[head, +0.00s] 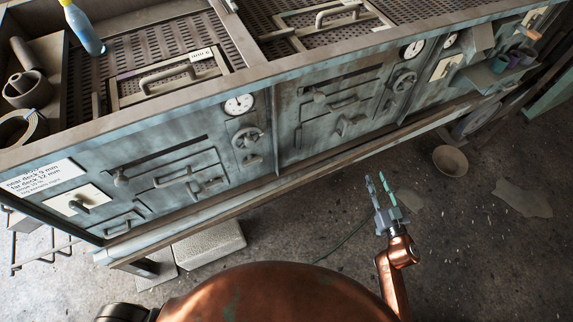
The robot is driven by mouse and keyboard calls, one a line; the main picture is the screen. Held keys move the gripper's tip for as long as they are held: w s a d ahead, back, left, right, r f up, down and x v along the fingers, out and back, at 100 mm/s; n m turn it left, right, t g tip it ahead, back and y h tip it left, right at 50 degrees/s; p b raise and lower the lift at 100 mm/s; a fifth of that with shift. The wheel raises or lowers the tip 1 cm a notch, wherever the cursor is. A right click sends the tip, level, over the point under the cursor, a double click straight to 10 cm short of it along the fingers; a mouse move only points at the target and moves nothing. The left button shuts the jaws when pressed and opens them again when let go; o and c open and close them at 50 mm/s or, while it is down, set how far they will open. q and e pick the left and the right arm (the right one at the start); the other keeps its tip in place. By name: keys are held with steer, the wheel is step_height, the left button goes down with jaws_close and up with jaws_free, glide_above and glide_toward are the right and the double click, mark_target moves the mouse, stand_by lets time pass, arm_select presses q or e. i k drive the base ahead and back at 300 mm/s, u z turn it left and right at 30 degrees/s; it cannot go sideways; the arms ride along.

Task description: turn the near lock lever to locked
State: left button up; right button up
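A long grey-blue metal bench runs across the upper half, its front panel (190,150) carrying handles, gauges and levers. A dark lever (79,206) sits on a pale plate at the panel's left end. Another pale plate with a small lever (446,67) is near the right end. I cannot tell from this view which is the near lock lever, nor its locked side. My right gripper (377,178) hangs over the floor in front of the bench, its fingers apart and empty, touching nothing. My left gripper is not in view.
A handwheel (247,138) and gauge (239,104) are on the left section, with a similar handwheel (404,81) farther right. A pale block (209,243) lies under the bench's edge. A bowl (450,160) stands on the floor at right. Floor around my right gripper is clear.

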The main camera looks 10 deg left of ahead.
mark_target(252, 160)
steer(key=z, duration=1.25)
steer(key=k, duration=1.1)
steer(key=u, duration=1.65)
steer(key=i, duration=0.5)
steer(key=u, duration=0.05)
